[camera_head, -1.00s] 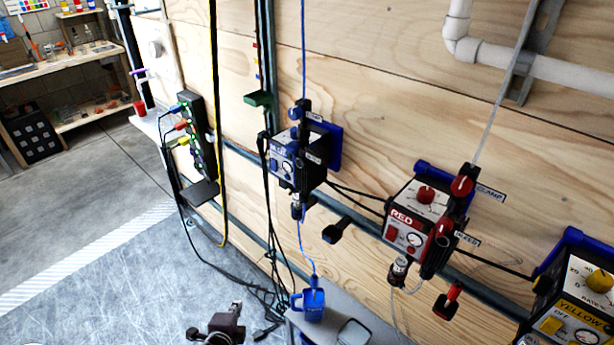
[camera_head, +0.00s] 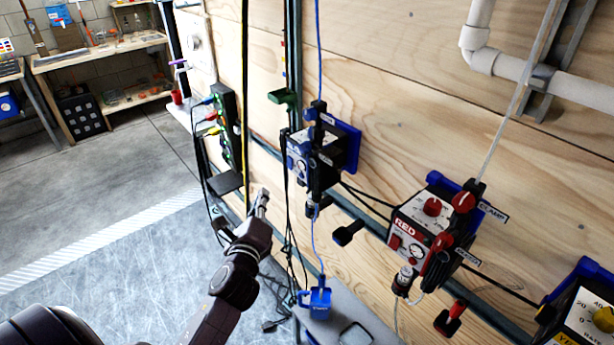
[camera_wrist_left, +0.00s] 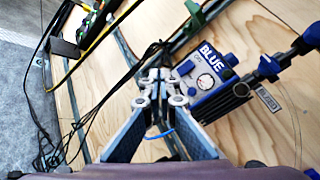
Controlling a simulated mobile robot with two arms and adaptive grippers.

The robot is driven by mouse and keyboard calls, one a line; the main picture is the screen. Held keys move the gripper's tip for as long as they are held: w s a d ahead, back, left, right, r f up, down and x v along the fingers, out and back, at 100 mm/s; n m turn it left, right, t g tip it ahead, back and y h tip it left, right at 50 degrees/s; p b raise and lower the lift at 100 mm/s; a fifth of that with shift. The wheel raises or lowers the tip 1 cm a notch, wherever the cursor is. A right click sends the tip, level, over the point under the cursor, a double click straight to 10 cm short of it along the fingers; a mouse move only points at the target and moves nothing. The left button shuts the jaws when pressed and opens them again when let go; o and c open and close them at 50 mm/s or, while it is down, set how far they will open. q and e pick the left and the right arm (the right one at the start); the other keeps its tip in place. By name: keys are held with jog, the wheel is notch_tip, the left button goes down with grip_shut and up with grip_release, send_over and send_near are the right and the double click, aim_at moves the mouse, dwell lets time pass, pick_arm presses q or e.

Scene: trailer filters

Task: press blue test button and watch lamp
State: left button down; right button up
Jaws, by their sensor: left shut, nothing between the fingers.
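The blue control box (camera_head: 302,155) is fixed to the plywood wall. In the left wrist view, its white face labelled BLUE (camera_wrist_left: 205,72) shows a gauge, a blue knob (camera_wrist_left: 228,60) and a small blue square button (camera_wrist_left: 185,68). I cannot make out a lit lamp on it. My left gripper (camera_head: 262,196) is shut and empty, below and to the left of the box in the head view. In the left wrist view its closed fingertips (camera_wrist_left: 158,74) appear just left of the box face and the button; I see no clear contact. My right gripper is out of view.
A red control box (camera_head: 420,225) and a yellow one (camera_head: 590,310) are on the wall to the right. A black power strip (camera_head: 224,125) with coloured plugs hangs at left. Cables hang near my left gripper. A blue cup (camera_head: 320,300) stands on a grey shelf below.

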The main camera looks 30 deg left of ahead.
pick_arm(q)
jog(key=b, duration=0.2)
send_near(296, 171)
jog(key=w+a, duration=0.2)
jog(key=a, duration=0.1)
jog(key=shift+w+d+f, duration=0.15)
jog(key=shift+w+d, duration=0.15)
jog(key=shift+w, duration=0.5)
jog(key=shift+w, duration=0.1)
dwell(0.9)
jog(key=shift+w+d, duration=0.15)
jog(key=shift+w, duration=0.1)
jog(key=shift+w+d, duration=0.15)
jog(key=shift+w, duration=0.2)
dwell(0.7)
jog(key=shift+s, duration=0.15)
jog(key=shift+s+a+p, duration=0.25)
jog(key=shift+s+p, duration=0.1)
jog(key=shift+s, duration=0.25)
